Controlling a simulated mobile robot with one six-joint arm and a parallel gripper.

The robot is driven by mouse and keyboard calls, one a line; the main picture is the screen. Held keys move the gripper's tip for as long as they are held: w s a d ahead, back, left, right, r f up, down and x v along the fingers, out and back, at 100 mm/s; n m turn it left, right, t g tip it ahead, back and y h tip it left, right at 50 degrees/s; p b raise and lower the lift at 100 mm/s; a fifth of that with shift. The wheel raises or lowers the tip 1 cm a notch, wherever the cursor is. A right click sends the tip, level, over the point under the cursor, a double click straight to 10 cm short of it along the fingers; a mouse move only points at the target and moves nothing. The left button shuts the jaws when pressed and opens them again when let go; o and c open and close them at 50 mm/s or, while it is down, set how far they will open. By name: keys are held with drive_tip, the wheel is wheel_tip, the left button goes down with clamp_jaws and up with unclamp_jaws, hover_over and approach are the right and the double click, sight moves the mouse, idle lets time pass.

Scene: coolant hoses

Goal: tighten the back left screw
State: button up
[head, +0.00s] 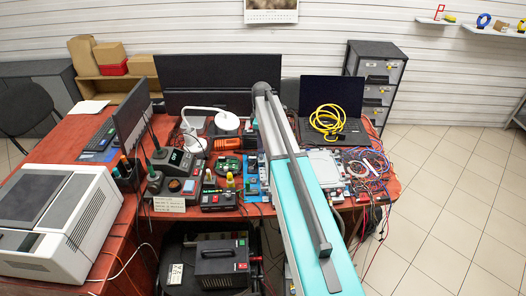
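The back left screw cannot be made out in the head view; it is too small to tell or hidden. A flat white-topped unit (323,162) lies on the red-brown bench (395,187), partly hidden by my turquoise and grey arm. A blue board (251,177) shows just left of the arm. I cannot tell whether either of them bears the screw. My arm stretches from the lower right up to the middle of the picture and covers part of the bench. My gripper is not visible, so its position and whether it holds anything do not show.
An open laptop (350,132) with a yellow coiled cable (328,122) stands behind. Tangled wires (367,170) lie at the bench's right end. A soldering station (173,160) and monitors (218,75) stand left. A large printer-like machine (60,215) fills the lower left. Tiled floor (455,220) is clear right.

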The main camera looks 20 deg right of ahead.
sight(262, 155)
drive_tip(key=shift+f+p, duration=0.8)
drive_tip(key=shift+f, duration=2.05)
